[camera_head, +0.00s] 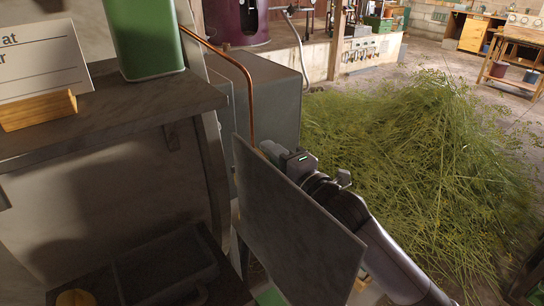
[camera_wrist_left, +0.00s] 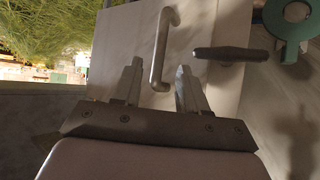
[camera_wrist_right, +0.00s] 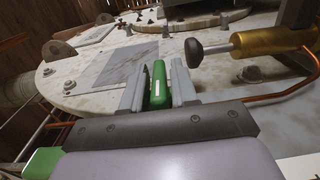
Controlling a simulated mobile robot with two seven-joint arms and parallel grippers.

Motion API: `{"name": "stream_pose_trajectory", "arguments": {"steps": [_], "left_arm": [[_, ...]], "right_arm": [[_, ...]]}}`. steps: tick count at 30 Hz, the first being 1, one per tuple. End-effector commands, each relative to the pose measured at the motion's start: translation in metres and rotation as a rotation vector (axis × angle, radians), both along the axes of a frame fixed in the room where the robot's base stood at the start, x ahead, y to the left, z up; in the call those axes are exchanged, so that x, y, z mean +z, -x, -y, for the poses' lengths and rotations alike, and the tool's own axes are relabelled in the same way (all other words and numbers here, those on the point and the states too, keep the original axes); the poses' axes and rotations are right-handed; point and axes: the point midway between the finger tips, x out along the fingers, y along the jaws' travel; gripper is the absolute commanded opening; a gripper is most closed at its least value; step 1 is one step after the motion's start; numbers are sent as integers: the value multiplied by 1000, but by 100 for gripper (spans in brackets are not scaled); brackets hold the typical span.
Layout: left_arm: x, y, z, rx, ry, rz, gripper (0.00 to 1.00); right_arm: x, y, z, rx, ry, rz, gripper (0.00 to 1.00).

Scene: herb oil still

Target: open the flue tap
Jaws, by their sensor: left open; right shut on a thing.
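In the right wrist view my right gripper (camera_wrist_right: 158,68) is shut on a small green grip (camera_wrist_right: 158,88) with a pale mark, above a pale round bolted plate. I cannot tell whether this grip belongs to the flue tap. In the head view my right gripper (camera_head: 272,152) is partly hidden at a slanted grey panel (camera_head: 295,225). In the left wrist view my left gripper (camera_wrist_left: 158,68) is open in front of a pale bar handle (camera_wrist_left: 163,35) on a pale panel. A dark lever (camera_wrist_left: 230,53) sits to its right. My left gripper does not show in the head view.
A brass fitting with a dark knob (camera_wrist_right: 205,51) stands right of the right fingers. A copper pipe (camera_head: 235,65) runs down behind the panel. A shelf carries a green tin (camera_head: 145,40) and a card. Cut herbs (camera_head: 420,150) heap on the floor. A teal ring (camera_wrist_left: 290,40) sits beside the lever.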

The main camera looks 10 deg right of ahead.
Motion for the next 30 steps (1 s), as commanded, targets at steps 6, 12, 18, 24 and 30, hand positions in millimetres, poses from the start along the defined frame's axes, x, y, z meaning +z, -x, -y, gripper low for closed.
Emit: {"name": "stream_pose_trajectory", "arguments": {"steps": [6, 12, 18, 24, 30], "left_arm": [[4, -1, 0, 1, 0, 1, 43], [6, -1, 0, 1, 0, 1, 43], [7, -1, 0, 1, 0, 1, 43], [7, -1, 0, 1, 0, 2, 43], [7, -1, 0, 1, 0, 2, 43]], "right_arm": [[2, 0, 1, 0, 38, -80, 0], [3, -1, 1, -1, 99, -222, 0], [3, -1, 0, 0, 168, -398, 0], [2, 0, -1, 1, 239, -576, 0], [2, 0, -2, 3, 311, -752, 0]]}}
